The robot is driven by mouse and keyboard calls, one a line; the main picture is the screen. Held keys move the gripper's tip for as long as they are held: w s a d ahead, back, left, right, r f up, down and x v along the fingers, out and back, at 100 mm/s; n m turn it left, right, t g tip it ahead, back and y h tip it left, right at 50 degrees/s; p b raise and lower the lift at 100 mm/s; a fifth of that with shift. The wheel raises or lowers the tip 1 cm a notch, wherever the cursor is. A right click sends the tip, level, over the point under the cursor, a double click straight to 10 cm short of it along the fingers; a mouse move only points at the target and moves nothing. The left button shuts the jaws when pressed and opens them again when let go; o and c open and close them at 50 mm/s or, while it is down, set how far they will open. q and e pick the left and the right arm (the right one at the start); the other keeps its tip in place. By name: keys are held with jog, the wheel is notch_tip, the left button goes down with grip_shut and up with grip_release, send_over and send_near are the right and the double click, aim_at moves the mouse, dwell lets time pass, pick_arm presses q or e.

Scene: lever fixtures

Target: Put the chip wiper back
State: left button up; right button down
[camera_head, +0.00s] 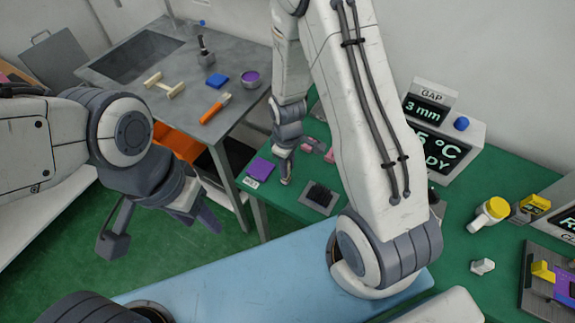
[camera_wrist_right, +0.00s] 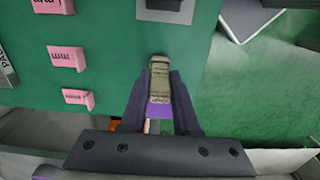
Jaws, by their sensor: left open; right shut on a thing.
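My right gripper (camera_wrist_right: 160,88) is shut on a small olive-tan piece (camera_wrist_right: 159,78), which appears to be the chip wiper. In the head view the right gripper (camera_head: 286,168) points down beside a purple pad (camera_head: 261,167) at the left end of the green bench. The purple pad also shows partly between the fingers in the right wrist view (camera_wrist_right: 158,110). I cannot tell whether the held piece touches the bench. My left gripper (camera_head: 162,225) is open and empty, over the floor in front of the grey table.
A grey plate with a dark pad (camera_head: 320,196) lies right of the right gripper. Several pink blocks (camera_wrist_right: 67,58) stand on the green bench.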

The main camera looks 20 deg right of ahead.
jog(key=shift+f, duration=0.25)
jog(key=c, duration=0.7)
grip_release()
jog(key=shift+r, duration=0.1)
jog(key=shift+o, duration=0.2)
jog(key=shift+r, duration=0.1)
notch_tip(320, 180, up, 12)
jog(key=s+a+r, duration=0.5)
jog(key=s+a, duration=0.1)
jog(key=s, duration=0.3)
jog(key=s+a+r+y, duration=0.1)
jog(key=s+a+r, duration=0.4)
jog(key=s, duration=0.4)
jog(key=shift+a+b, duration=0.3)
jog(key=shift+a, duration=0.5)
